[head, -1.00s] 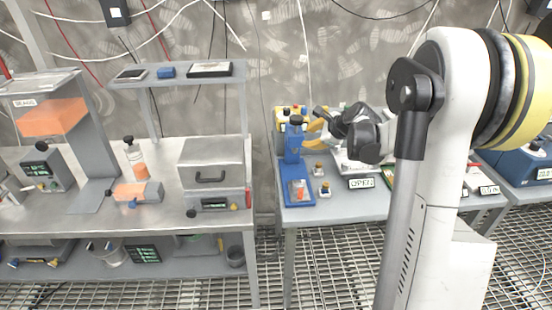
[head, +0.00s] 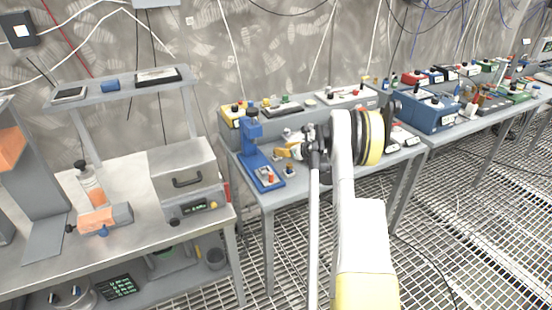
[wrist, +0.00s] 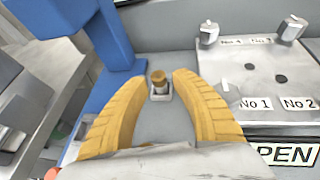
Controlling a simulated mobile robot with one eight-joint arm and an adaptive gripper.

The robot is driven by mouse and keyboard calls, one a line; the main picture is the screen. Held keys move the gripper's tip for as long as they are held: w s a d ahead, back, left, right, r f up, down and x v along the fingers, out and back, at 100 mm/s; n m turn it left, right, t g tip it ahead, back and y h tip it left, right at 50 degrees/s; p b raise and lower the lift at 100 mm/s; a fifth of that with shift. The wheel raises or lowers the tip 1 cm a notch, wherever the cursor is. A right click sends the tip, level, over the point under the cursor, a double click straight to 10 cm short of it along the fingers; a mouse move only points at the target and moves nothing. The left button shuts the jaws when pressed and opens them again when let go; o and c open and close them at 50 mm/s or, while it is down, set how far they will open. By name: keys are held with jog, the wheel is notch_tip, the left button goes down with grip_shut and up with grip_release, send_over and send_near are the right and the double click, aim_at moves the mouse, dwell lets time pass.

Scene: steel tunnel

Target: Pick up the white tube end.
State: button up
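My gripper (wrist: 160,79) is open, its two yellow fingers curving in from below in the wrist view. It also shows in the head view (head: 290,152), over the small grey table right of the blue press. Between and just beyond the fingertips stands a small fitting (wrist: 159,89) with a brass knob on a pale square base. It is upright, and the fingers do not visibly touch it. I cannot tell whether this fitting is the white tube end. No other thing shows clearly as a white tube end.
A blue press (head: 255,155) stands close left of my gripper. A plate marked No 1 and No 2 (wrist: 268,85) lies to the right in the wrist view, with an OPEN sign (wrist: 290,154) before it. A steel bench (head: 135,229) is at the left.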

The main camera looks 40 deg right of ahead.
jog(key=b+x, duration=0.1)
jog(key=x, duration=0.1)
jog(key=f+b+x, duration=0.1)
jog(key=x, duration=0.1)
jog(key=shift+a, duration=0.2)
jog(key=shift+w+f, duration=0.1)
jog(key=shift+w, duration=0.25)
grip_shut()
